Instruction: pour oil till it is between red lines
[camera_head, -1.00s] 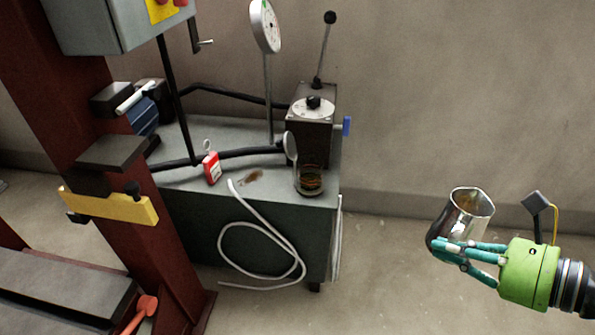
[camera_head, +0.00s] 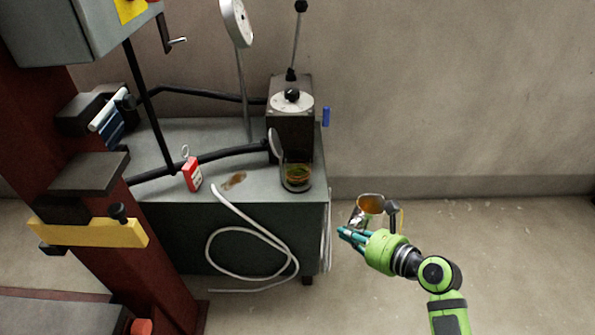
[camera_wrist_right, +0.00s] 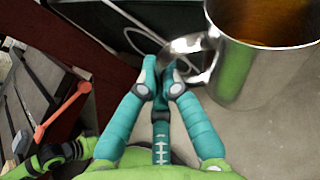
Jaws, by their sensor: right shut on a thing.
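A steel jug (camera_head: 358,215) with amber oil (camera_head: 371,204) in it is held by my right gripper (camera_head: 350,235), to the right of the machine cabinet. In the right wrist view the gripper's teal fingers (camera_wrist_right: 163,82) are closed on the handle of the jug (camera_wrist_right: 236,72), and the oil (camera_wrist_right: 265,20) shows inside. The jug looks roughly upright. A small glass container (camera_head: 297,178) with some amber liquid and reddish lines low on it stands on the cabinet's front right corner. The liquid's level against the lines is too small to tell.
The grey cabinet (camera_head: 240,235) carries a dark pump unit (camera_head: 290,125) with a lever, a gauge (camera_head: 238,22) on a rod, a red tag (camera_head: 192,174) and a brown stain (camera_head: 234,181). A white hose (camera_head: 214,242) hangs in front. Floor right of the cabinet is clear.

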